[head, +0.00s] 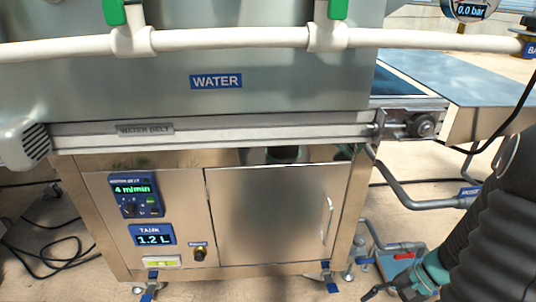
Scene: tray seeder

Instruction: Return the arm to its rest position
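My arm, in a black ribbed sleeve, hangs down along the right edge of the head view. My gripper (392,286) shows in part at its lower end, near the bottom edge, over the floor to the right of the water station's cabinet (265,215). Its fingers are small and partly cut off, so I cannot tell whether they are open or shut. I see no object clearly held.
The station carries a white pipe (220,40) with green-handled valves and a belt rail (210,135). Displays read 4 m/min and 1.2 L. A grey pipe (415,203) runs close to my arm. Cables (50,250) lie on the left floor.

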